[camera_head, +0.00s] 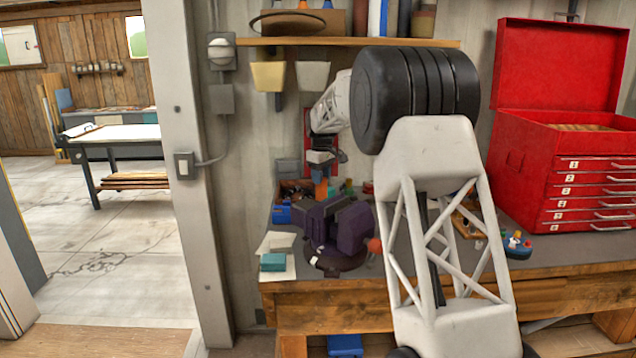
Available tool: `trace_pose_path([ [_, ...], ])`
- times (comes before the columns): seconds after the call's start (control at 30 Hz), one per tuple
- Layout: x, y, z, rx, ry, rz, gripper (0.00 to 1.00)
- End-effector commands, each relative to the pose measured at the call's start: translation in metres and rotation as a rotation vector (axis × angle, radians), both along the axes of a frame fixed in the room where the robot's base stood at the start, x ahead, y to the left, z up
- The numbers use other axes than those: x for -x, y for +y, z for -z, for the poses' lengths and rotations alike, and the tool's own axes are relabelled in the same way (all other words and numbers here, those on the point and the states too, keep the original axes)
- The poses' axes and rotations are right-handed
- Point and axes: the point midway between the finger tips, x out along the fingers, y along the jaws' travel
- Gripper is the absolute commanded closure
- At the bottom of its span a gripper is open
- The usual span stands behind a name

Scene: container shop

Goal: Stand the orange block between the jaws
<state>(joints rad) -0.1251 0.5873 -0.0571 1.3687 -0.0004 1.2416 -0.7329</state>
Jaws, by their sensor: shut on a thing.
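The dark purple vise (350,226) stands on the workbench at the centre of the view, with its jaws at the top. My gripper (320,172) is above the vise, pointing down, and is shut on the orange block (322,188). The block is upright under the fingers, and its lower end appears close to the top of the vise. I cannot tell whether it touches the jaws or lies between them. The gap between the jaws is hard to make out from here.
A blue bin (283,212) and small clutter sit behind and left of the vise. A teal block (272,262) lies on papers at the bench's front left. The red tool chest (570,180) fills the right side. A wooden shelf (350,42) hangs above.

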Motion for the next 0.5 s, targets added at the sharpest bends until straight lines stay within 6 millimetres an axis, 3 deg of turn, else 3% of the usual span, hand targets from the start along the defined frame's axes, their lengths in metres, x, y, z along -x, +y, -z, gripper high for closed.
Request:
trace_pose_path([
  [0.5, 0.067, -0.020, -0.056, 0.000, -0.001, 0.027, 1.00],
])
